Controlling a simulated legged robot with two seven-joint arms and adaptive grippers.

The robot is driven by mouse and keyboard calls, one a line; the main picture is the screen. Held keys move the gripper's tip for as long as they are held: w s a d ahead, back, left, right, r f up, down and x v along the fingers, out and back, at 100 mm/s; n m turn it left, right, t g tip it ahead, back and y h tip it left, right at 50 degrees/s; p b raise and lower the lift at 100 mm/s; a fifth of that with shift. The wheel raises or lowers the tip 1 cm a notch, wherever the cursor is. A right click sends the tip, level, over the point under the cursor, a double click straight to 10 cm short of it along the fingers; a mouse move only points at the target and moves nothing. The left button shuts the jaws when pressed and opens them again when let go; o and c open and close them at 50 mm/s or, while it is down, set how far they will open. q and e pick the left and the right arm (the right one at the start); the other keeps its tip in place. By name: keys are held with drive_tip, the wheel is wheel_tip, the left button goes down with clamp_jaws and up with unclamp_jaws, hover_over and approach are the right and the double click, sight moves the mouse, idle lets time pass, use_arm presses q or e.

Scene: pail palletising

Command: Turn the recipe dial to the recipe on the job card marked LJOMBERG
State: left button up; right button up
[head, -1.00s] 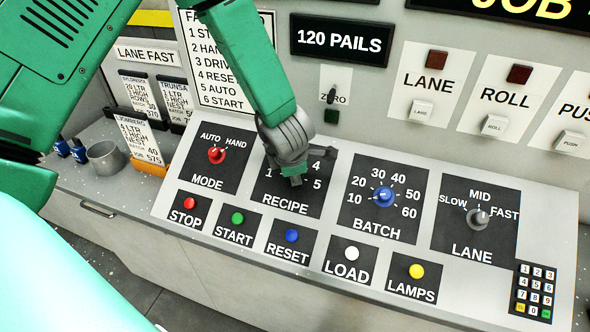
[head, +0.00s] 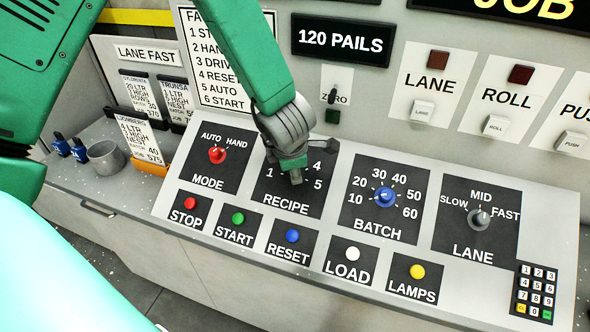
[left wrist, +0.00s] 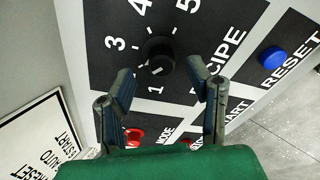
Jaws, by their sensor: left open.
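The black recipe dial (left wrist: 160,55) shows in the left wrist view, with its white mark toward 1. In the head view, the recipe panel (head: 290,207) shows, with the dial mostly hidden behind my left gripper (head: 293,164). That gripper is open; its fingers (left wrist: 161,75) stand on either side of the dial in the left wrist view, and I cannot tell whether they touch it. The LJOMBERG job card (head: 141,138) stands at the left front of the card holder; its print is small and its recipe line is hard to read. My right gripper is out of view.
The mode dial (head: 217,155) is left of the recipe panel and the blue batch dial (head: 384,197) is right. Stop (head: 190,203), start (head: 237,218) and reset (head: 292,236) buttons lie in front. A grey cup (head: 106,158) stands at far left.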

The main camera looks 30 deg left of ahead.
use_arm(q)
drive_tip(key=v, duration=0.8)
drive_tip(key=shift+s+d+r, duration=0.1)
drive_tip(key=shift+r, duration=0.05)
